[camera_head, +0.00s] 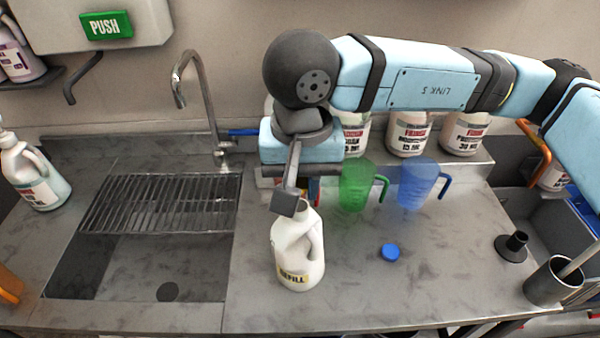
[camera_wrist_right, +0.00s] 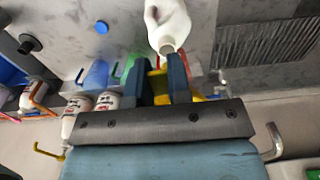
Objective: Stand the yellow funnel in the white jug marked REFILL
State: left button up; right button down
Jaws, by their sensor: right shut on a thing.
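The white jug marked REFILL (camera_head: 300,265) stands upright on the grey counter, right of the sink. Its mouth faces my right gripper in the wrist view, where the jug (camera_wrist_right: 168,22) is at the top. My right gripper (camera_head: 290,203) is above the jug, its fingertip overlapping the jug's neck in the head view. In the wrist view, something yellow, apparently the yellow funnel (camera_wrist_right: 159,88), shows between and beside the fingers of that gripper (camera_wrist_right: 160,65). It is mostly hidden, and I cannot make it out in the head view. My left gripper is not in view.
A green measuring jug (camera_head: 354,188) and a blue one (camera_head: 415,187) stand right of the REFILL jug. A blue cap (camera_head: 390,252) lies on the counter. Labelled bottles (camera_head: 409,135) line the back. A sink with a rack (camera_head: 160,200) and tap (camera_head: 205,95) is left.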

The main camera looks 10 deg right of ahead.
jog(key=shift+w+f, duration=0.1)
jog(key=shift+f, duration=0.7)
jog(key=shift+f+b, duration=2.65)
jog(key=shift+b, duration=0.05)
jog(key=c, duration=1)
grip_release()
jog(key=shift+r, duration=0.1)
notch_tip(320, 180, up, 14)
jog(key=shift+f+b, duration=0.2)
jog(key=shift+b, duration=0.55)
